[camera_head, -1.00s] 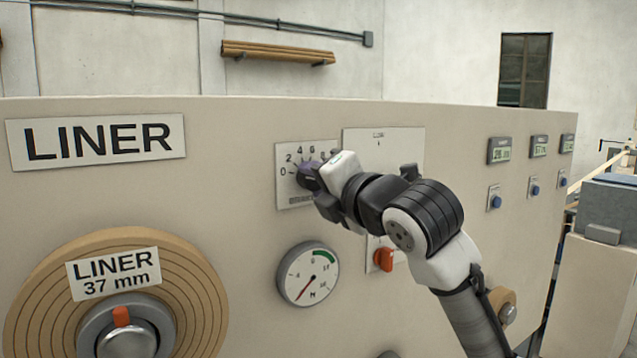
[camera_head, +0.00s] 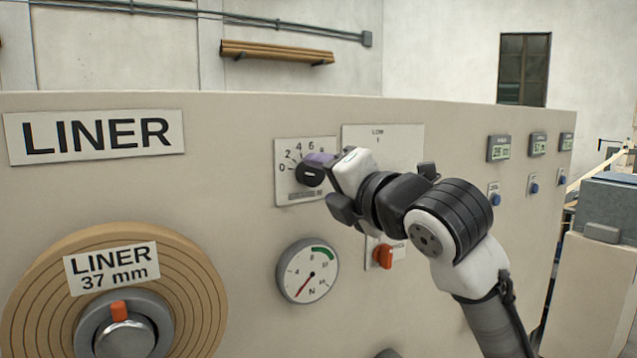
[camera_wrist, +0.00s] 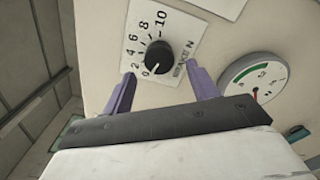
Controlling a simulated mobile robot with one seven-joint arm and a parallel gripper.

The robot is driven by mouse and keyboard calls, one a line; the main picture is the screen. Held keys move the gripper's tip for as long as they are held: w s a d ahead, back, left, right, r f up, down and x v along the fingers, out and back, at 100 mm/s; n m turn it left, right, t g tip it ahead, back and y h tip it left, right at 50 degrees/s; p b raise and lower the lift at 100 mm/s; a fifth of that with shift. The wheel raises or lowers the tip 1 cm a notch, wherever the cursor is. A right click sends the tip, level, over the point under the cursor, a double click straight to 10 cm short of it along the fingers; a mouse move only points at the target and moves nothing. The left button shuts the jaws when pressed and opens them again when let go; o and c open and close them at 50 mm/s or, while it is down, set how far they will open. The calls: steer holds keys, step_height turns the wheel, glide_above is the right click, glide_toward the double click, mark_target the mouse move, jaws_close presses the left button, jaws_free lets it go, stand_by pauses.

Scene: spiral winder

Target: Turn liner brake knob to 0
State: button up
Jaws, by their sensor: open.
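The liner brake knob (camera_wrist: 158,56) is black and round, on a white dial plate (camera_wrist: 187,30) numbered 0 to 10. In the wrist view its white mark points down, close to the 0. My gripper (camera_wrist: 161,92) is open, with its two purple fingers apart. The fingertips lie below and to either side of the knob in that view, and I see no contact. In the head view my gripper (camera_head: 317,165) is in front of the dial plate (camera_head: 290,192) from the right, and hides the high end of the scale.
A round gauge (camera_head: 308,270) is below the dial, its red needle pointing lower left. An orange switch (camera_head: 383,257) is below my wrist. The liner roll (camera_head: 195,290) is at lower left. Displays (camera_head: 499,148) and blue buttons are to the right.

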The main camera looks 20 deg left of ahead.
steer(key=b+v, duration=0.1)
steer(key=v, duration=0.9)
steer(key=shift+s+d+b, duration=0.25)
steer(key=shift+b, duration=0.1)
steer(key=shift+f, duration=0.1)
